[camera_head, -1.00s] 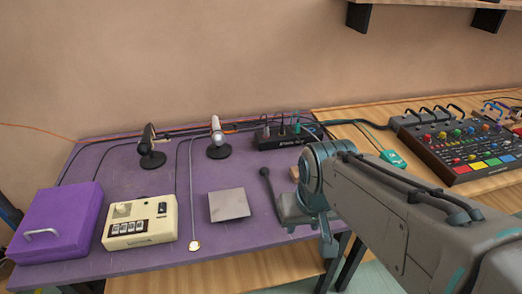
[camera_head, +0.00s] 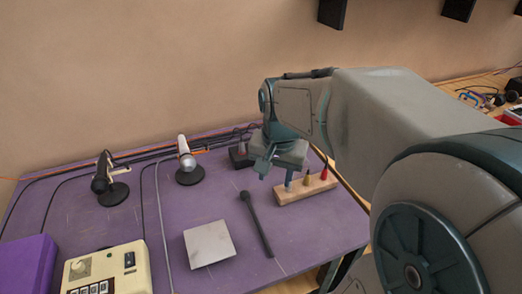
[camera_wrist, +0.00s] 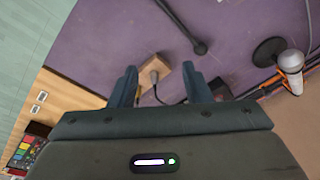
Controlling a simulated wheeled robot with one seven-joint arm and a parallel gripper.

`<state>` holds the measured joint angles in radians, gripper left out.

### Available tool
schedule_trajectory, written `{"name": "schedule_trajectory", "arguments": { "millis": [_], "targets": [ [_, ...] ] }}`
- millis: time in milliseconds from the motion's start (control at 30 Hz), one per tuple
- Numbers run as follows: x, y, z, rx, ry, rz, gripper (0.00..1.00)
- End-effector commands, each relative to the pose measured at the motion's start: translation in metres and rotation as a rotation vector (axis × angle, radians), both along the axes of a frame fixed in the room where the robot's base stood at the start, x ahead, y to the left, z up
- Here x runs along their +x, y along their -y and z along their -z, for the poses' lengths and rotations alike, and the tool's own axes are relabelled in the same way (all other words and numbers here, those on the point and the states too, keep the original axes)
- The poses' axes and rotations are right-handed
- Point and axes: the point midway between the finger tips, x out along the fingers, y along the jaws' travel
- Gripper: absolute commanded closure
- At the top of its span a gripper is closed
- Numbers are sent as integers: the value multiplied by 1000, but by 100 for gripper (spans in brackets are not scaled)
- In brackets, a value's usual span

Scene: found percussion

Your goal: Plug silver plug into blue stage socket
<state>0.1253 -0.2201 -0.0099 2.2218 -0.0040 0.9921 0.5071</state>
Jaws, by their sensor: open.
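The silver plug (camera_head: 289,187) stands at the left end of a wooden block (camera_head: 322,188) on the purple table. In the wrist view the silver plug (camera_wrist: 154,76) shows between and ahead of my open fingers, with a cable beside it, on the block (camera_wrist: 176,84). My gripper (camera_head: 276,175) points down just over the block's left end and holds nothing. I cannot make out a blue socket.
Yellow (camera_head: 307,181) and red (camera_head: 324,174) plugs stand on the same block. A black stick (camera_head: 257,224) and a grey pad (camera_head: 209,244) lie in front. Two microphones (camera_head: 187,165) (camera_head: 103,175) stand to the left. Cables run along the back edge.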

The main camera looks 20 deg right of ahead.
Motion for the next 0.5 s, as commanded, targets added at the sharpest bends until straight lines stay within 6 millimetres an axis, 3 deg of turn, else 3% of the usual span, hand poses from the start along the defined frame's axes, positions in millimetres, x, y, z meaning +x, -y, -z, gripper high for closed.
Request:
{"name": "schedule_trajectory", "arguments": {
  "millis": [33, 200, 333, 500],
  "targets": [
    [19, 11, 4, 17, -23, 118, 56],
    [66, 49, 12, 58, -78, 501, 56],
    [89, 74, 20, 75, -107, 718, 56],
    [103, 92, 27, 84, -125, 869, 56]
  ]
}}
